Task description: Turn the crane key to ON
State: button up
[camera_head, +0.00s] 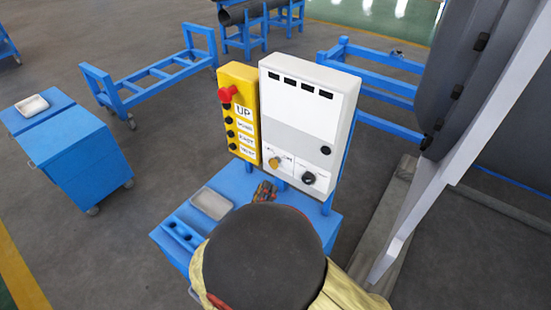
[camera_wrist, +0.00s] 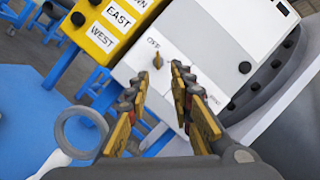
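The crane key (camera_head: 275,162) is a small yellow knob low on the white control box (camera_head: 303,105). It also shows in the wrist view (camera_wrist: 157,60), just beyond my fingertips, with a label that seems to read OFF above it. Its exact setting is hard to tell. My gripper (camera_wrist: 159,78) has its two yellow-padded fingers spread, with nothing between them. The key appears past the gap between the fingertips, apparently untouched. In the head view my arm hides most of the gripper.
A black knob (camera_head: 308,178) sits right of the key. A yellow button panel (camera_head: 238,110) with a red button (camera_head: 227,94) adjoins the box on the left. The blue bench (camera_head: 236,184) below carries a grey tray (camera_head: 211,203). A large dark round structure (camera_head: 470,100) stands at right.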

aim_at(275, 163)
jog(key=x, duration=0.2)
jog(key=b+x, duration=0.1)
jog(key=x, duration=0.4)
jog(key=shift+w+a+r+b, duration=0.15)
jog(key=shift+w+a+b, duration=0.1)
jog(key=shift+w+b, duration=0.05)
jog(key=shift+c, duration=1.4)
grip_shut()
